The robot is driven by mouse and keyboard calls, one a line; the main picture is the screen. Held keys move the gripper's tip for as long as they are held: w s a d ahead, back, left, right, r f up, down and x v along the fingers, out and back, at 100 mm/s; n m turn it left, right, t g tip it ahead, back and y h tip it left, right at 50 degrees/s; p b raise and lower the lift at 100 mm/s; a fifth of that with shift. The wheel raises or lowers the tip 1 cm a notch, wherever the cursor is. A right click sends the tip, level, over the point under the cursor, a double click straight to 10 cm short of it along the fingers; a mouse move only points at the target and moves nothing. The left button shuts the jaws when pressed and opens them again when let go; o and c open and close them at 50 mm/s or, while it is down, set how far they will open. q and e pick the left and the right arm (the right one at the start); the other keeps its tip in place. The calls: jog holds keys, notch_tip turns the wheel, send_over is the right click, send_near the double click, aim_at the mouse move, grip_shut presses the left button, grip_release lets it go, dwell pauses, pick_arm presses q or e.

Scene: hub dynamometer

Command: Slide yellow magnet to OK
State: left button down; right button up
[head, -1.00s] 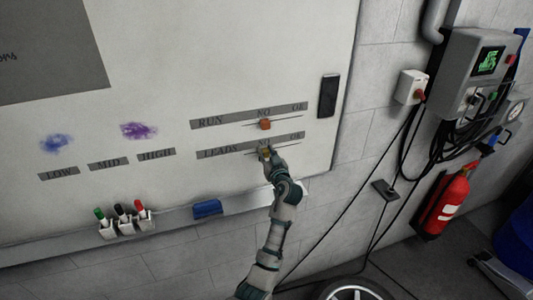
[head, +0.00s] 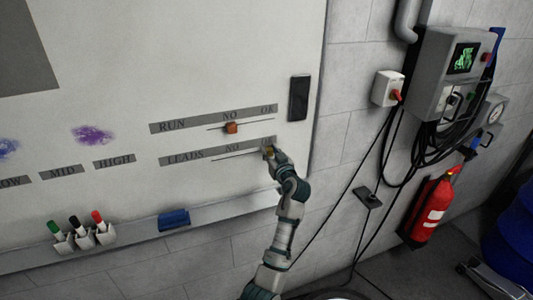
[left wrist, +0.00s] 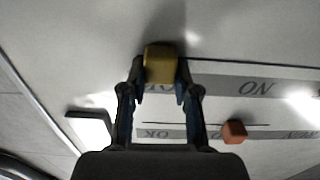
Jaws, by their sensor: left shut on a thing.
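My left gripper (head: 268,151) is shut on the yellow magnet (left wrist: 160,64), which is mostly hidden by the fingers in the head view. It is at the right end of the thin line under the LEADS strip (head: 186,157). In the left wrist view the lettering is upside down; the magnet is beside the OK end of that strip, away from NO (left wrist: 257,88). The OK lettering is partly covered by my gripper. My right gripper is not in view.
An orange magnet (head: 231,127) sits under NO on the RUN strip (head: 172,124), and shows in the left wrist view (left wrist: 234,131). A black rectangle (head: 299,98) is near the board's right edge. A blue eraser (head: 173,220) and several markers are on the ledge below.

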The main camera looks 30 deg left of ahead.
pick_arm(q)
jog(key=c, duration=1.1)
grip_release()
jog(key=shift+w+d+r, duration=0.1)
jog(key=shift+r, duration=0.05)
jog(key=shift+o, duration=1.3)
jog(key=shift+w+d, duration=0.2)
jog(key=shift+d, duration=0.25)
jog(key=shift+s+a, duration=0.1)
jog(key=shift+a, duration=0.2)
jog(key=shift+s+f, duration=0.25)
jog(key=shift+s, duration=0.05)
jog(key=v, duration=1.1)
jog(key=shift+d, duration=0.25)
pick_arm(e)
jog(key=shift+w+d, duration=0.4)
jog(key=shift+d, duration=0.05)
